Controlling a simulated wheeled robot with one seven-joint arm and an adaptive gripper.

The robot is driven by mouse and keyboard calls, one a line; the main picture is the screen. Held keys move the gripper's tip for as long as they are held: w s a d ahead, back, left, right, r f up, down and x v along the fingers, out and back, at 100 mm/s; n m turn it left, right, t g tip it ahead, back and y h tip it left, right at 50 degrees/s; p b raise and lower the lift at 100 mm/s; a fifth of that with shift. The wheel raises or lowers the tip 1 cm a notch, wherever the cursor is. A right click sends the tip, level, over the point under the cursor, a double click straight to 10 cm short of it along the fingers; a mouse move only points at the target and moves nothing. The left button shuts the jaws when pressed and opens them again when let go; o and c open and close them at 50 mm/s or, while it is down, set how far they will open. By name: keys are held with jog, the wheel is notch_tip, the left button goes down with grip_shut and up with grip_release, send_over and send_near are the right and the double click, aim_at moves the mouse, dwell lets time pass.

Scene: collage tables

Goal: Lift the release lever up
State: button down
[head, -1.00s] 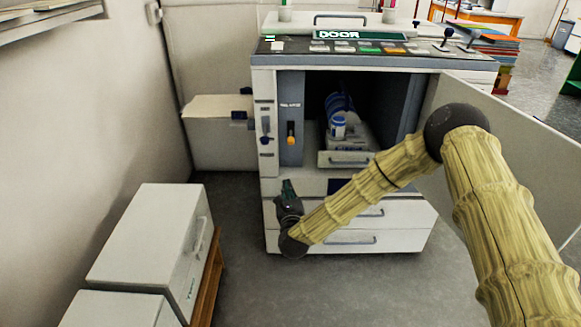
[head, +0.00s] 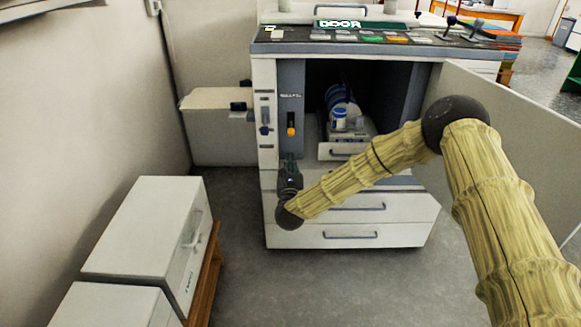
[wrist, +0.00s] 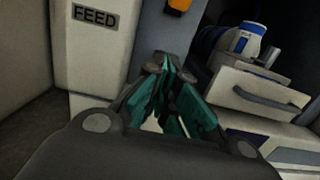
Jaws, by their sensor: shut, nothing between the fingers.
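The release lever appears to be the orange-tipped lever (head: 291,131) on the grey inner panel, left of the machine's open bay; the label above it is too small to read surely. Its orange lower end shows at the top edge of the wrist view (wrist: 177,6). My gripper (head: 290,160) is below the lever, apart from it, pointing up. In the wrist view its teal-padded fingers (wrist: 166,70) meet at the tips, shut and empty. The upper part of the lever is out of the wrist view.
A dark blue lever (head: 265,128) sits on the white strip to the left. The open door (head: 510,130) stands on the right. Inside the bay is a tray (head: 340,150) with a blue-and-white bottle (head: 339,118). White cabinets (head: 145,225) stand at the lower left.

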aim_at(290, 144)
jog(key=w, duration=0.2)
jog(key=w+b, duration=0.1)
jog(key=w, duration=0.3)
jog(key=shift+w+r, duration=0.25)
jog(key=shift+r, duration=0.05)
jog(key=shift+s+r+b, duration=0.25)
jog(key=shift+s+r, duration=0.25)
jog(key=shift+r, duration=0.4)
jog(key=shift+s+r+b, duration=0.25)
jog(key=shift+s+r, duration=0.2)
jog(key=shift+r, duration=0.45)
jog(key=shift+r, duration=0.1)
